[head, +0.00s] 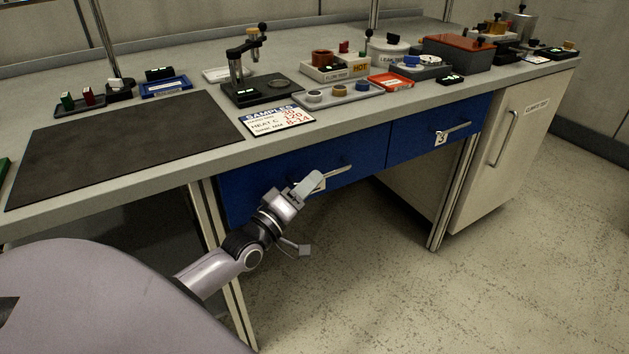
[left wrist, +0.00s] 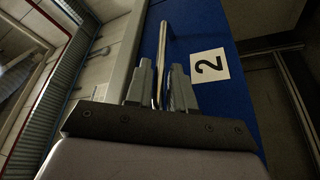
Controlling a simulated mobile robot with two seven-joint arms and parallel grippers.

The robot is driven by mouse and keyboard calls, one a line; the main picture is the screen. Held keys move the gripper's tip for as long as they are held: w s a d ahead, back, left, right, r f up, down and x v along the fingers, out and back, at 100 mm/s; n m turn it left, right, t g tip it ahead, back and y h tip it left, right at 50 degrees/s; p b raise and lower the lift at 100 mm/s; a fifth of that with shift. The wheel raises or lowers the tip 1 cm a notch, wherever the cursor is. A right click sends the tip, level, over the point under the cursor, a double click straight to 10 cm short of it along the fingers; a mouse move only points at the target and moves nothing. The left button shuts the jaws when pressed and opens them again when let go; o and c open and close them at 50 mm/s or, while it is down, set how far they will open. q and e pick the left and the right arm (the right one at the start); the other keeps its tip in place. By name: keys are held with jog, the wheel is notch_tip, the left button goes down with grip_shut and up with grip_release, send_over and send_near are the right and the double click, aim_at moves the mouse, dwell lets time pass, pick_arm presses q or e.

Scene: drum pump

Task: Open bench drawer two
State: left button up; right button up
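Bench drawer two (head: 250,188) is the left blue drawer under the bench top. Its front looks flush with the blue drawer beside it. Its metal bar handle (head: 340,170) sticks out to the right of my left gripper (head: 309,184), which hides the rest of it. In the left wrist view, the handle (left wrist: 161,50) runs between the two fingers of the left gripper (left wrist: 160,92), which are close together with the bar filling the gap. A white label "2" (left wrist: 209,64) is on the blue front beside them. My right gripper is not in view.
Drawer three (head: 410,148), also blue, is to the right, then a pale cabinet (head: 500,150). A bench leg (head: 222,255) stands just left of drawer two. Trays, a sample card (head: 277,121) and a black mat (head: 125,145) lie on the bench. The floor in front is clear.

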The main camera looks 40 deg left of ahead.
pick_arm(q)
jog(key=shift+w+r, duration=0.15)
jog(key=shift+w, duration=0.55)
jog(key=shift+w+d, duration=0.1)
jog(key=shift+w, duration=0.1)
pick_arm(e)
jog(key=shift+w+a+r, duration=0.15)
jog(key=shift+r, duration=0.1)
pick_arm(q)
grip_shut()
